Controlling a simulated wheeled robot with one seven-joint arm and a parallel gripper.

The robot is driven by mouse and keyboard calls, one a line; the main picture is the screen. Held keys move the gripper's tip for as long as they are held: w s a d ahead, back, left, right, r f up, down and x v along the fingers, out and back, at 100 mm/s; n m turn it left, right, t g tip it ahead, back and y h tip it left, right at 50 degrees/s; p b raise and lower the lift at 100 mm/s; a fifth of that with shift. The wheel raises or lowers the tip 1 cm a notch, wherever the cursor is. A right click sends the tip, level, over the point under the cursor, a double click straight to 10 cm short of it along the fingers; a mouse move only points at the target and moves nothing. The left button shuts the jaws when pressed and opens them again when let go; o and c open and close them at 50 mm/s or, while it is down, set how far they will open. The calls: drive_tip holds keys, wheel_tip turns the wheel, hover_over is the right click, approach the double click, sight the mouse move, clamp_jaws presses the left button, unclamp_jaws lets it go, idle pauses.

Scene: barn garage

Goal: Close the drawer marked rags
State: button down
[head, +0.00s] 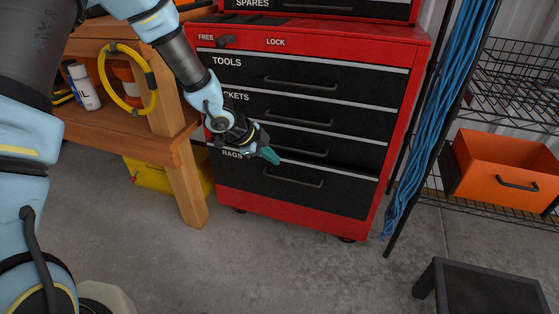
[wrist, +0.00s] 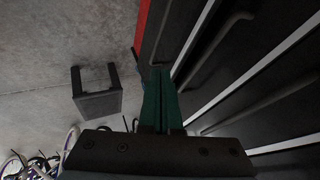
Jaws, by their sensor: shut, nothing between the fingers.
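The drawer marked RAGS (head: 325,199) is the bottom black drawer of a red tool cabinet (head: 290,217). Whether the fingertips touch the drawer is unclear. In the wrist view the shut fingers (wrist: 163,100) lie beside the dark drawer fronts, and part of the front is hidden behind them.
A wooden bench (head: 185,185) with a yellow hose stands left of the cabinet. Blue cables (head: 420,160) hang on the right, before a wire rack with an orange bin (head: 505,170). A black stool (head: 480,290) is at lower right. The floor in front is clear.

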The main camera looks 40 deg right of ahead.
drive_tip(key=c, duration=1.5)
unclamp_jaws()
drive_tip(key=shift+a+r, duration=0.15)
drive_tip(key=shift+a, duration=0.05)
drive_tip(key=o, duration=0.6)
drive_tip(key=f+m+h+b, duration=0.1)
drive_tip(key=f+b, duration=0.1)
drive_tip(key=b, duration=0.1)
drive_tip(key=f+m+h+b, duration=0.1)
drive_tip(key=f+b, duration=0.1)
drive_tip(key=f, duration=0.1)
drive_tip(key=w+f+m+g+b, duration=0.1)
drive_tip(key=f+b, duration=0.1)
drive_tip(key=b, duration=0.1)
drive_tip(key=shift+d+f+h+b, duration=0.3)
drive_tip(key=shift+f+h, duration=0.1)
drive_tip(key=m+g+h+b, duration=0.2)
drive_tip(key=m+h+b, duration=0.4)
drive_tip(key=b, duration=0.5)
approach(290, 181)
drive_tip(key=b+x, duration=0.2)
drive_tip(key=x, duration=0.8)
drive_tip(key=shift+w+d+f, duration=0.15)
drive_tip(key=shift+d, duration=0.1)
clamp_jaws()
